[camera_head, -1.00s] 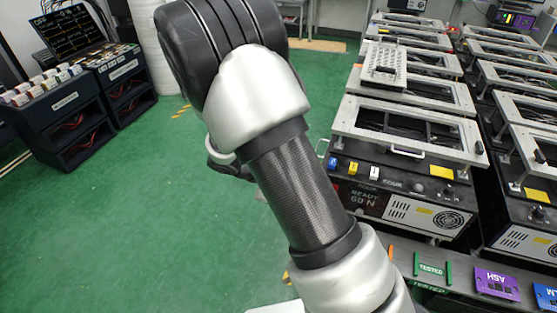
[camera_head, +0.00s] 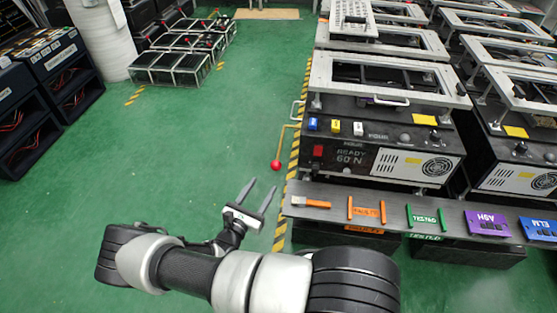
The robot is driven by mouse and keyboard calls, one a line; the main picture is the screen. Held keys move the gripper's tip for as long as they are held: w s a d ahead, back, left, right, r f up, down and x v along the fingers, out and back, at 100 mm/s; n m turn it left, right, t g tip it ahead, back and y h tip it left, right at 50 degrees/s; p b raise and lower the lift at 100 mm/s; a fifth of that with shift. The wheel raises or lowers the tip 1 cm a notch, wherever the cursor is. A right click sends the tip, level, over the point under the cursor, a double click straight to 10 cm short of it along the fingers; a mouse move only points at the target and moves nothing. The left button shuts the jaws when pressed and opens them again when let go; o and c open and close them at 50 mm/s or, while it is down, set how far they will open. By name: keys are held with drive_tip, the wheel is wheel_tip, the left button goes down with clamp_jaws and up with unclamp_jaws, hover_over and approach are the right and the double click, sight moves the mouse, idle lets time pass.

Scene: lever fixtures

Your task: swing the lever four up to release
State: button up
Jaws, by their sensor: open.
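A lever with a yellow rod (camera_head: 279,143) and a red ball knob (camera_head: 275,165) sticks out at the left side of the nearest black fixture box (camera_head: 345,158). The knob hangs low at the rod's near end, over the green floor. No number four is readable on it, so I cannot tell from a label which lever it is. My gripper (camera_head: 262,185) is open and empty, its two grey fingers pointing away from me towards the knob. The fingertips are just short of the knob, apparently apart from it; the height difference is hard to judge.
A dark shelf (camera_head: 335,210) with coloured labelled parts lies to the gripper's right. More fixtures stand behind. Black crates (camera_head: 168,68) stand at the back left. The green floor (camera_head: 150,160) at left is clear.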

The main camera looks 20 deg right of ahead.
drive_tip(key=b, duration=0.2)
approach(280, 146)
drive_tip(key=w+d+f, duration=0.2)
drive_tip(key=d, duration=0.4)
drive_tip(key=shift+a+r, duration=0.15)
clamp_jaws()
drive_tip(key=shift+s, duration=0.1)
